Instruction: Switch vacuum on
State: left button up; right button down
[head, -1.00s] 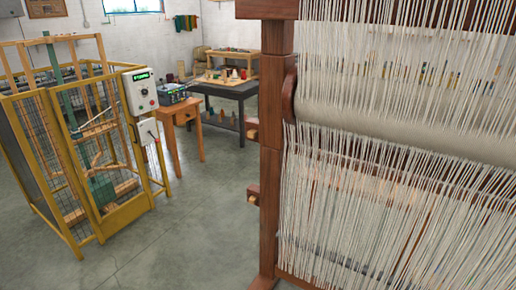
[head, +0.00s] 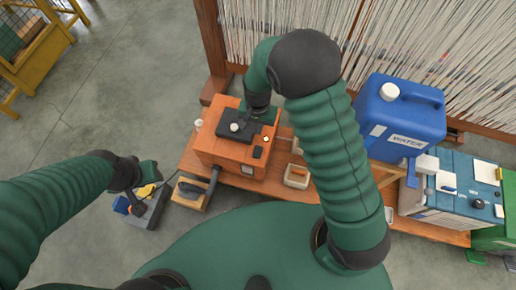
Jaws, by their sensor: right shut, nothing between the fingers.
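No object in view is clearly labelled as the vacuum. An orange box (head: 212,148) stands on a wooden bench, with a black panel and a pale round knob (head: 234,127) on top. My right gripper (head: 256,112) is over the far part of this box, close to the black panel; it is shut and empty. Its fingertips are small and partly hidden by the wrist, so I cannot tell whether they touch. My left gripper (head: 137,193) is low at the left, over a small grey box (head: 148,214) with blue and yellow items. Its fingers are too unclear to read.
A blue water container (head: 400,118) and a blue-topped box (head: 458,183) stand right of my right arm. A small pale tray (head: 297,176) lies beside the orange box. A loom (head: 208,40) stands behind the bench.

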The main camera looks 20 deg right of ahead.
aim_at(257, 152)
jog(key=shift+r, duration=0.15)
notch_tip(257, 152, down, 14)
jog(key=b, duration=0.5)
jog(key=shift+b, duration=0.35)
jog(key=shift+s+a+r+p, duration=0.15)
jog(key=shift+s+p, duration=0.1)
jog(key=shift+p, duration=0.15)
jog(key=shift+s+a+r+p, duration=0.1)
jog(key=shift+s+a+p, duration=0.2)
jog(key=shift+s, duration=0.1)
jog(key=shift+d, duration=0.1)
